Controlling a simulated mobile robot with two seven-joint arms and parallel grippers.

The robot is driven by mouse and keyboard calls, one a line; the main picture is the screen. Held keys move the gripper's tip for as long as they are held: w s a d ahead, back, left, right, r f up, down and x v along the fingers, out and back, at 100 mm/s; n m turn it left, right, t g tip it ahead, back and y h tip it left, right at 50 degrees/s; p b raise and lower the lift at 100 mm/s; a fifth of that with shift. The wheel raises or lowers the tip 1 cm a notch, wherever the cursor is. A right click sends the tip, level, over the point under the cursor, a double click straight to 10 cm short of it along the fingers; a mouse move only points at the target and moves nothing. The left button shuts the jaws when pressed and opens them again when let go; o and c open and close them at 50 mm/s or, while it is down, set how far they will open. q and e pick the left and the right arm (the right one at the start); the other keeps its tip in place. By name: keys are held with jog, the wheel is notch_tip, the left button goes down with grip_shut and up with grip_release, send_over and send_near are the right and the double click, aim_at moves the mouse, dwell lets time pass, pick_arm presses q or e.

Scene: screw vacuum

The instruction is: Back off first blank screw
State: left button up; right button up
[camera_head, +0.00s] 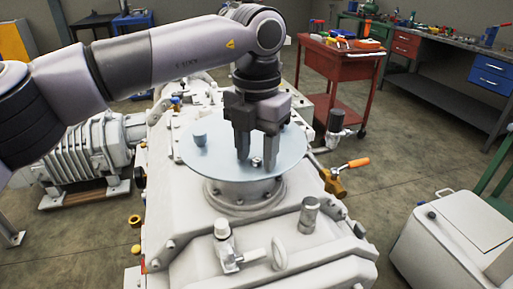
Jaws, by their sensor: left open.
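A round, light metal blank plate (218,166) lies on the flange (243,196) on top of the white vacuum machine (180,210). A small screw (257,162) shows on the plate near its middle. A short grey cylinder (200,139) stands on the left part of the plate. My left gripper (256,160) points straight down over the plate, with its open fingers on both sides of the screw. I cannot tell whether the fingers touch the screw or the plate. My right gripper is not in view.
A grey cylindrical fitting (309,215) and a white valve fitting (226,247) stand up in front of the plate. An orange-handled valve (345,172) juts out at the right. A red tool cart (338,75) stands behind. A white box unit (455,240) stands at front right.

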aim_at(256, 160)
pick_arm(q)
jog(key=shift+r, duration=3.6)
